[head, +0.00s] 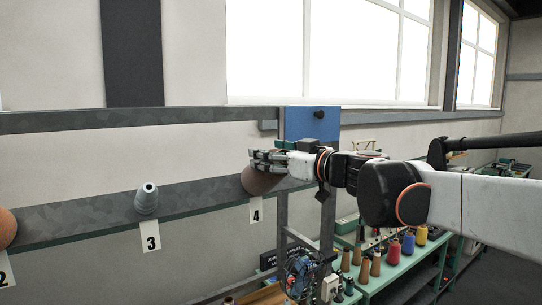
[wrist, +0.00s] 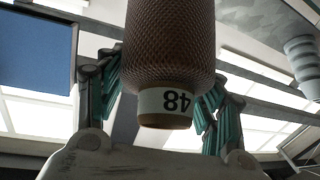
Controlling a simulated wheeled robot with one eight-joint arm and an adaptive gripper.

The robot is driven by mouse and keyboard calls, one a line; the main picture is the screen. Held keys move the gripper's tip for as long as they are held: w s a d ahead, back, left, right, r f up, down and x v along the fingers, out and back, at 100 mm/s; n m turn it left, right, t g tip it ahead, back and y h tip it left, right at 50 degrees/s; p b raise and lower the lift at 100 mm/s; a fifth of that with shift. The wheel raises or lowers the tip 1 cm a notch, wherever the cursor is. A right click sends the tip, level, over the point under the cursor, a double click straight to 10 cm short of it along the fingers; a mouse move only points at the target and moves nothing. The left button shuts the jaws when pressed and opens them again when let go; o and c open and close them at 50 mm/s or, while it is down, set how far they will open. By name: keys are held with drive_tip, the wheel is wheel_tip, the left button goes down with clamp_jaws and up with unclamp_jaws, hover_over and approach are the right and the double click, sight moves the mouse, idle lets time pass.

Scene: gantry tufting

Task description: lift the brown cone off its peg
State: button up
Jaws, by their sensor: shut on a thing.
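The brown cone (head: 262,181) is at the rail above the label 4 in the head view, partly hidden behind my gripper (head: 268,160). In the wrist view the cone (wrist: 170,45) fills the top middle, with a white band reading 48, seen upside down, near its end. My gripper (wrist: 160,105) has a finger on each side of the cone and is shut on it. The peg is hidden, so I cannot tell whether the cone is still on it.
A grey cone (head: 147,199) sits on the rail (head: 200,195) above label 3, left of my gripper. An orange-brown cone (head: 6,228) is at the far left. A blue panel (head: 310,124) stands behind my gripper. A green shelf (head: 385,272) below right holds several coloured cones.

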drive_tip(key=s+d+r+p, duration=0.5)
drive_tip(key=s+d+r, duration=0.1)
drive_tip(key=s, duration=0.3)
drive_tip(key=shift+r, duration=0.9)
idle(1.1)
drive_tip(key=shift+d, duration=0.1)
